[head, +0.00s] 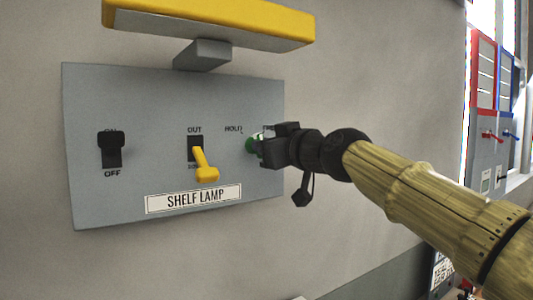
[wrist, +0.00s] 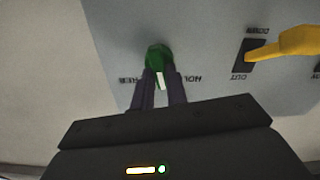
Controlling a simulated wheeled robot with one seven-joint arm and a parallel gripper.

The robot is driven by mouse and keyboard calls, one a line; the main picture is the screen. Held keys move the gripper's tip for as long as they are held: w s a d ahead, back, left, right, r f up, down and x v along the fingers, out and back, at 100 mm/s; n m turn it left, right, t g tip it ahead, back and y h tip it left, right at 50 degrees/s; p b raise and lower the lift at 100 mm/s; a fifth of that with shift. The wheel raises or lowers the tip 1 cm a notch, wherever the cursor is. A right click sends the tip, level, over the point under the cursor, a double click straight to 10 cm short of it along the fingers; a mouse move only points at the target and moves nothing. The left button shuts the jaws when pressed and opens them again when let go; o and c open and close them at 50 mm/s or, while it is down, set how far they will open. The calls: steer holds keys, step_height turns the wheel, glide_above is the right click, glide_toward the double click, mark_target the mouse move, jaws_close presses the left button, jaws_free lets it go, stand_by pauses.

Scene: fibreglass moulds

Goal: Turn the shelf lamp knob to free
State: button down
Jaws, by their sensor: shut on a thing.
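The green knob (head: 250,146) sits at the right of the grey shelf lamp panel (head: 150,90), below the HOLD label (head: 233,129) and a partly covered FREE label. My gripper (head: 260,146) is shut on the knob, its two fingers on either side of it. In the upside-down wrist view, the knob (wrist: 158,55) is between the fingertips (wrist: 160,75). Its white pointer mark (wrist: 161,81) lies between the FREE label (wrist: 132,80) at left and the HOLD label (wrist: 188,79) at right, tilted slightly towards HOLD.
A yellow lever (head: 204,163) marked OUT juts from the panel left of the knob. A black switch (head: 111,149) marked OFF is farther left. A yellow bar (head: 205,22) overhangs the panel. Red and blue panels (head: 497,80) stand at far right.

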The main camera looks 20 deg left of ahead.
steer(key=m, duration=0.5)
steer(key=m+b, duration=0.1)
steer(key=m, duration=0.5)
steer(key=shift+w+d, duration=0.15)
steer(key=shift+d, duration=0.05)
stand_by(0.4)
steer(key=c, duration=1.4)
jaws_free()
steer(key=shift+f+b, duration=0.1)
steer(key=shift+b, duration=0.2)
steer(key=b+v, duration=1.1)
steer(key=v, duration=0.6)
